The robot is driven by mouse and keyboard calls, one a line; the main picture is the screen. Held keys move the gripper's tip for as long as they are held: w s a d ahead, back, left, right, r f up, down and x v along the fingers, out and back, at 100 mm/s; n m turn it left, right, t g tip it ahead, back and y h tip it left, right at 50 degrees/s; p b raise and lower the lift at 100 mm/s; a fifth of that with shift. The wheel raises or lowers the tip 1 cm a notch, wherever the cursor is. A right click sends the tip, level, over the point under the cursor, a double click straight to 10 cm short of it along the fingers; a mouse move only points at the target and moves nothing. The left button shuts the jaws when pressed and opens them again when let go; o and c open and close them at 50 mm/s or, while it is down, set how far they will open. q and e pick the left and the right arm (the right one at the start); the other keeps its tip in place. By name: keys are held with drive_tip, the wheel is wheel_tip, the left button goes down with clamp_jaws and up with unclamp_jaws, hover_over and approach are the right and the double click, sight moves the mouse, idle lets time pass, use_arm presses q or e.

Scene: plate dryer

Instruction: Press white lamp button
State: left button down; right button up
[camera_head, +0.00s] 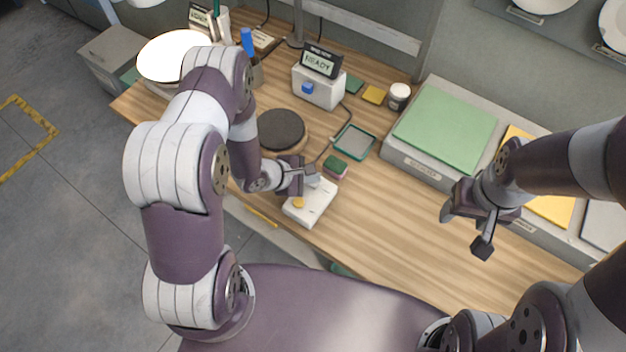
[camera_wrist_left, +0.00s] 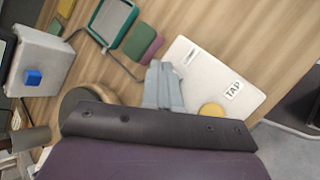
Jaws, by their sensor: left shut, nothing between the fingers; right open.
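A white box (camera_head: 318,205) with a round yellow button (camera_head: 298,203) lies near the front edge of the wooden table. In the left wrist view the box (camera_wrist_left: 205,65) carries a label reading TAP, and the yellow button (camera_wrist_left: 212,110) is partly covered by my gripper's body. My left gripper (camera_head: 313,181) is shut and empty, with its fingertips (camera_wrist_left: 163,72) over or beside one end of the box, off the button. I cannot tell whether they touch it. My right gripper (camera_head: 465,230) is open and empty above the table at the right.
A bright round white lamp (camera_head: 170,55) stands at the back left. A white box with a blue button (camera_head: 308,88) and a READY display (camera_head: 320,60) stands at the back.

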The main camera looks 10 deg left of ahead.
sight(311, 185)
use_arm(q)
drive_tip(key=shift+f, duration=0.1)
drive_tip(key=shift+f, duration=0.35)
drive_tip(key=shift+f, duration=0.2)
idle(0.4)
drive_tip(key=shift+r+p, duration=0.5)
drive_tip(key=shift+r, duration=0.15)
drive_tip(key=shift+r, duration=0.1)
wheel_tip(311, 185, up, 6)
drive_tip(key=p, duration=0.6)
